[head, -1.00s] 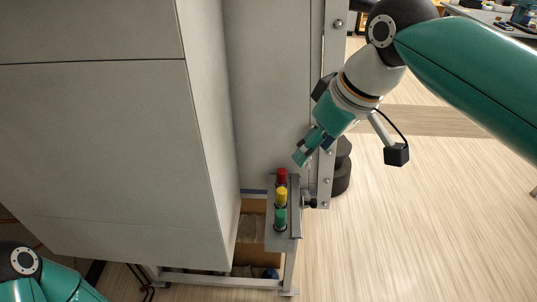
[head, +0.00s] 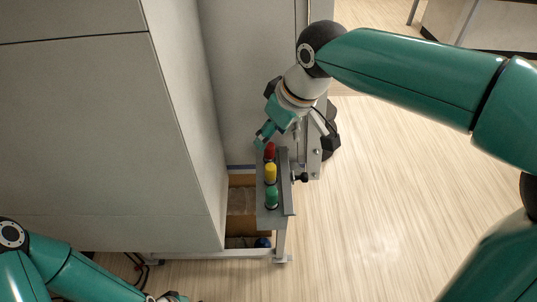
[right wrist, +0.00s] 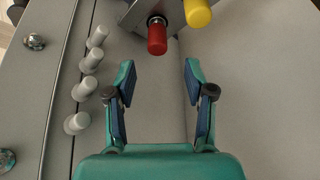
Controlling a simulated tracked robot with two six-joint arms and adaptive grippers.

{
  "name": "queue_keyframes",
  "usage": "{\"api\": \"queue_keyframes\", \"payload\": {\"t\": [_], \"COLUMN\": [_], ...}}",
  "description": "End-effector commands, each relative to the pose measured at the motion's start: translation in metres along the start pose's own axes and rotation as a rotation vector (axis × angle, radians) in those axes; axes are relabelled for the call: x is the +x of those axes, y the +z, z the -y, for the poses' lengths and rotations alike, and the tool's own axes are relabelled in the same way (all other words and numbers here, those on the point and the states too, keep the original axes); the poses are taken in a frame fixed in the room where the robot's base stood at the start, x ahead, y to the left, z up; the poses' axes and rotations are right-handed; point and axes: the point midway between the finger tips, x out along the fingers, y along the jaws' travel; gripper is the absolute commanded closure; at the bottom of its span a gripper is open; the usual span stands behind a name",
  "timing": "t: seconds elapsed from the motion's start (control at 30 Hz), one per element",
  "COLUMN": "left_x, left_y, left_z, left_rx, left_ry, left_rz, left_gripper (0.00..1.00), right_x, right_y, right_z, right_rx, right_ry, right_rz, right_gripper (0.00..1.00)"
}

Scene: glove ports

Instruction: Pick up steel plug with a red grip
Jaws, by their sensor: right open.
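The steel plug with a red grip (head: 269,150) stands at the far end of a small grey shelf (head: 287,196) in the head view. In the right wrist view its red grip (right wrist: 157,38) lies just beyond the fingertips, roughly midway between them. My right gripper (head: 263,138) is close to the red grip; in the right wrist view the gripper (right wrist: 160,72) is open, with nothing between its fingers. My left arm shows at the lower left of the head view, but its gripper fingers cannot be made out there.
A yellow-grip plug (head: 270,173) and a green-grip plug (head: 271,197) stand in line with the red one. A large grey cabinet (head: 100,130) rises left of the shelf. Several pale pegs (right wrist: 91,62) stick out beside the gripper. Open floor lies right.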

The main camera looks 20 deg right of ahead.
Motion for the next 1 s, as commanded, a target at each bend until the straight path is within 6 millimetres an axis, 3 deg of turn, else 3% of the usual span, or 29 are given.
{"api": "queue_keyframes", "payload": {"t": [0.17, 0.5, 0.8, 1.0], "left_x": [-0.002, -0.01, -0.009, -0.009], "left_y": [0.0, 0.0, 0.0, 0.0], "left_z": [-0.001, -0.004, -0.003, -0.003], "left_rx": [0.0, 0.0, 0.0, 0.0], "left_ry": [0.0, 0.0, 0.0, 0.0], "left_rz": [0.0, 0.0, 0.0, 0.0], "left_gripper": [0.6, 0.6, 0.6, 0.6], "right_x": [0.009, 0.051, 0.056, 0.056], "right_y": [0.002, 0.009, 0.009, 0.009], "right_z": [-0.001, -0.004, -0.004, -0.004], "right_rx": [0.002, 0.002, 0.002, 0.003], "right_ry": [0.0, 0.0, 0.001, 0.001], "right_rz": [0.001, 0.003, -0.001, 0.0], "right_gripper": [0.46, 0.46, 0.46, 0.8]}}
